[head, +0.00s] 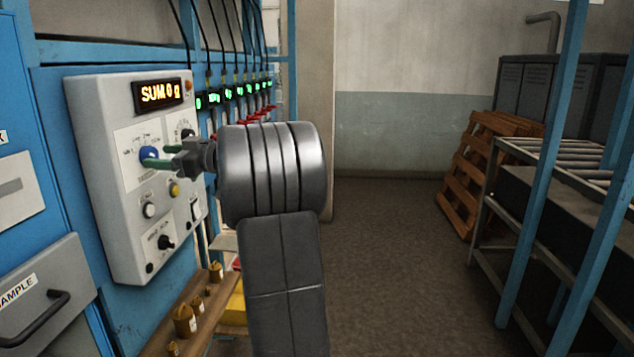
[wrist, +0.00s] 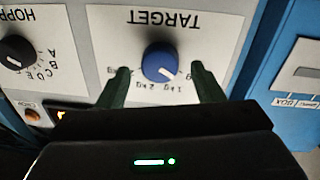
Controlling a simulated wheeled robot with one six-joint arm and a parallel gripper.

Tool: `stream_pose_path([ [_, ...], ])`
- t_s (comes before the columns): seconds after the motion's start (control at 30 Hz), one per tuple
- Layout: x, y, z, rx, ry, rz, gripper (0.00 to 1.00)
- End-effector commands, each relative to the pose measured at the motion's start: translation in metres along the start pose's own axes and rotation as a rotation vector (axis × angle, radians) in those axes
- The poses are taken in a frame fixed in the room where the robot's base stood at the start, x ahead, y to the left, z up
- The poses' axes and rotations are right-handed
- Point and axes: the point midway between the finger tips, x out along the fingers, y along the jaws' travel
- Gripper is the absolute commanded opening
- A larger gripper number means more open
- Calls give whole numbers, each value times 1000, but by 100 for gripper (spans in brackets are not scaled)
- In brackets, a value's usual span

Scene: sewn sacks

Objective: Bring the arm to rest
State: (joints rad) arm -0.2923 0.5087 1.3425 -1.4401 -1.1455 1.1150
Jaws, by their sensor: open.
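My gripper (head: 160,159) is in front of the grey control panel (head: 98,110) at the left of the head view. In the wrist view its two dark green fingers (wrist: 160,84) are apart, one on each side of the blue TARGET knob (wrist: 160,62). The knob (head: 149,153) is partly hidden by the fingers in the head view. I cannot tell whether the fingers touch it. My arm reaches in from the lower middle of the head view.
The panel display (head: 158,94) reads "SUM 0 g". A black HOPPER knob (wrist: 15,51) sits beside the TARGET knob. Brass weights (head: 185,320) stand on a wooden shelf below. A roller conveyor (head: 560,165) and wooden pallets (head: 480,165) are at right. The middle floor is clear.

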Motion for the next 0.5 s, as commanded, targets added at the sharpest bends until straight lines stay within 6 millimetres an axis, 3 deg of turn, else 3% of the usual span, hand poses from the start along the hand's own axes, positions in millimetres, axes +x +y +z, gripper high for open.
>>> stream_pose_path([
  [0.2, -47, 1, 3, -3, -1, 7, 61],
  [0.5, -100, 0, 2, -6, 0, 4, 61],
])
